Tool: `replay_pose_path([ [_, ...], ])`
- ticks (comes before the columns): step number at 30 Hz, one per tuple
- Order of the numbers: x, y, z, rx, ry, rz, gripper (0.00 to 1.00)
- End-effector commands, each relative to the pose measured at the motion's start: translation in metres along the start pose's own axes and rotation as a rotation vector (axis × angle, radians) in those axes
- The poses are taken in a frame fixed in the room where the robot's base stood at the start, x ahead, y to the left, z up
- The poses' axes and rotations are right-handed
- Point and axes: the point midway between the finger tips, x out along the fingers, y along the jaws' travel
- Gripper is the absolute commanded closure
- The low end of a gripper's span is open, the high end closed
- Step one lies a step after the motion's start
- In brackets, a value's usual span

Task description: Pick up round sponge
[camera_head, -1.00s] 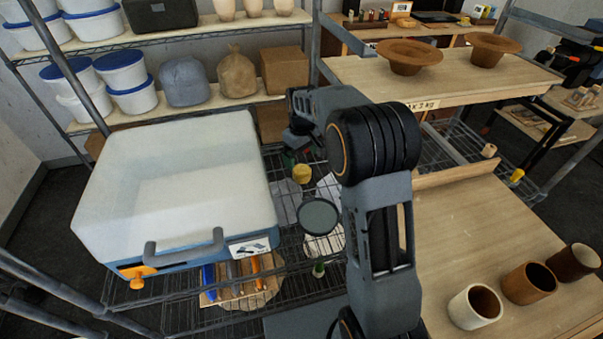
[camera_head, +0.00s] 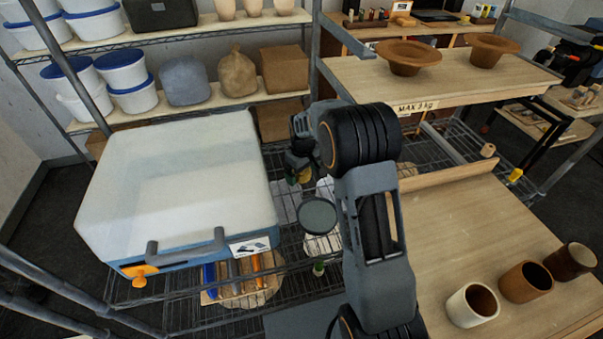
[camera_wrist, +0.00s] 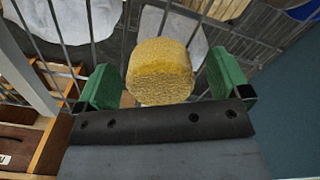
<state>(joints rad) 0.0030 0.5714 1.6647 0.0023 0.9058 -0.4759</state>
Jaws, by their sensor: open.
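The round sponge (camera_wrist: 159,72) is a yellow, porous short cylinder. In the wrist view it sits between the two green finger pads of my gripper (camera_wrist: 162,88), with a visible gap to the right pad and a narrower one to the left pad. My gripper is open. In the head view my gripper (camera_head: 299,168) is over the wire shelf, and the sponge (camera_head: 305,175) is mostly hidden behind it.
A large white and blue box (camera_head: 175,185) stands left of my gripper. A wooden board (camera_head: 480,240) with several cups is at the right. A dark round disc (camera_head: 317,216) stands in front of the sponge. The wire shelf (camera_head: 290,285) has gaps.

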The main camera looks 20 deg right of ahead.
Motion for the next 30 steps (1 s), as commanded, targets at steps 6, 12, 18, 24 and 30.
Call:
replay_pose_path([
  [6,-0.0002,-0.0001,0.0001,0.0,0.0,0.0,0.19],
  [12,-0.0004,-0.0001,0.0001,0.0,0.0,0.0,0.39],
  [18,-0.0004,-0.0001,0.0001,0.0,0.0,0.0,0.58],
  [24,-0.0006,-0.0001,0.0,0.0,0.0,0.0,0.58],
  [30,-0.008,0.0,-0.0002,0.0,0.0,0.0,0.58],
])
